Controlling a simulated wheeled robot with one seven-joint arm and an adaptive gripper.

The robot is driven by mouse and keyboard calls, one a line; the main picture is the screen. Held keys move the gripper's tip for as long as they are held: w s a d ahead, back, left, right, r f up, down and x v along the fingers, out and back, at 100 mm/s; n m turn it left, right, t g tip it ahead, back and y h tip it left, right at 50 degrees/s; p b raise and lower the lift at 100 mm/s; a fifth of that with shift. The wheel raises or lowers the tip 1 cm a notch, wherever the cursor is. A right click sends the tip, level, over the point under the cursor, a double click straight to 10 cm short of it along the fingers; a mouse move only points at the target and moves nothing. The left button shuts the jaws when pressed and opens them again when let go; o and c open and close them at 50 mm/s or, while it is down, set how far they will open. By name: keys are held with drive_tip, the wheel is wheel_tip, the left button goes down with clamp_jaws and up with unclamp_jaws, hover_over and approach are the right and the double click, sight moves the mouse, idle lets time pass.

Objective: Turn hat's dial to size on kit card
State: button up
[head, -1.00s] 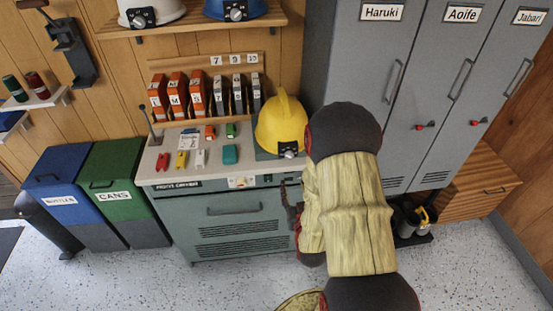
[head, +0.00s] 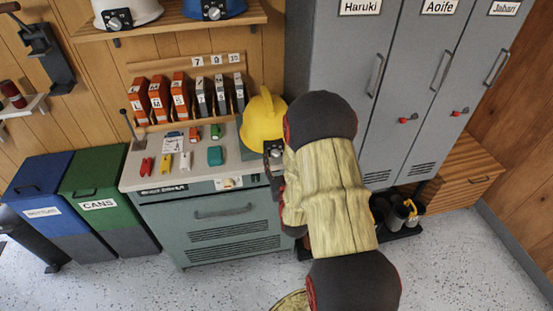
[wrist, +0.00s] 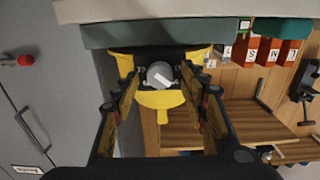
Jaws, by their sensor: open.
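The yellow hat (head: 262,118) stands on the right end of the counter, beside my arm. In the wrist view the hat (wrist: 160,99) faces me, with its round grey dial (wrist: 160,74) bearing a white pointer mark. My gripper (wrist: 164,72) is open, its fingers on either side of the dial; I cannot tell whether they touch it. In the head view my gripper (head: 276,160) is at the hat's front and largely covers the dial. The white kit card (head: 173,141) lies at the back of the counter; its print is too small to read.
White (head: 125,12) and blue (head: 212,9) hats sit on the shelf above. Grey lockers (head: 395,90) stand close on the right. The floor in front is clear.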

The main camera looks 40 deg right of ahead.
drive_tip(key=c, duration=0.3)
drive_tip(key=c, duration=0.7)
clamp_jaws()
